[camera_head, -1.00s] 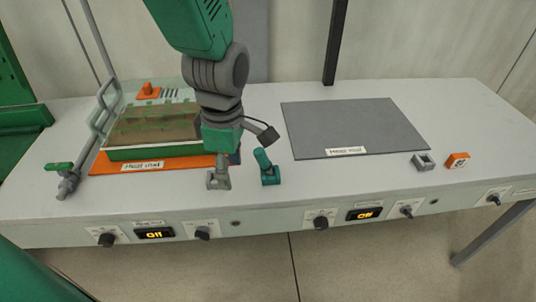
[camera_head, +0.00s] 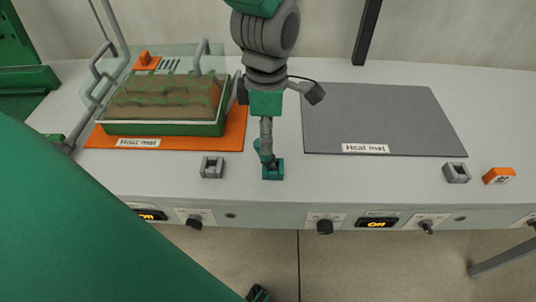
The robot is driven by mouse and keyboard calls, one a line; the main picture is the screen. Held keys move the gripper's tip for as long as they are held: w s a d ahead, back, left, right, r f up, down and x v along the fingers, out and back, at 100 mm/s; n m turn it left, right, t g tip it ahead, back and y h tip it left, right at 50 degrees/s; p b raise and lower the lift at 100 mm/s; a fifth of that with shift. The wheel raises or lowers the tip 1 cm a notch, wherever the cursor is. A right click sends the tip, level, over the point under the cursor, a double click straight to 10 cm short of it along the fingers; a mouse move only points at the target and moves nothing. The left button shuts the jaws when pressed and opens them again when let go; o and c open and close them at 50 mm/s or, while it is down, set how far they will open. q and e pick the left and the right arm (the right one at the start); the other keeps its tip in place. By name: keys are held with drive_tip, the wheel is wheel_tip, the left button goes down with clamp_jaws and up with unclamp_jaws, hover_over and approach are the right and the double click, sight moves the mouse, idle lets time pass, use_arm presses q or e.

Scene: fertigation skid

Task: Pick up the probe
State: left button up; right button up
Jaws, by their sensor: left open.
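The teal probe (camera_head: 272,172) is at the front of the white bench, between the two heat mats. Its lower block shows; its upper part is partly hidden behind the grey fingers of my left gripper (camera_head: 266,145). The gripper points down right over the probe, with its jaws open. I cannot tell whether the fingers touch the probe or stand around it. My right gripper is not identifiable in view.
A small grey holder (camera_head: 212,167) stands just left of the probe. A planted tray (camera_head: 165,129) sits on the orange heat mat (camera_head: 233,137) at left. A bare grey heat mat (camera_head: 380,115), another grey holder (camera_head: 456,173) and an orange block (camera_head: 498,175) are at right. Knobs line the front edge.

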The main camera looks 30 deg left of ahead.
sight(267, 158)
use_arm(q)
drive_tip(key=f, duration=0.2)
drive_tip(key=f+b, duration=0.1)
drive_tip(key=f, duration=0.3)
drive_tip(key=shift+w+a, duration=0.1)
drive_tip(key=shift+a, duration=0.15)
drive_tip(key=shift+r, duration=0.1)
drive_tip(key=shift+d, duration=0.1)
clamp_jaws()
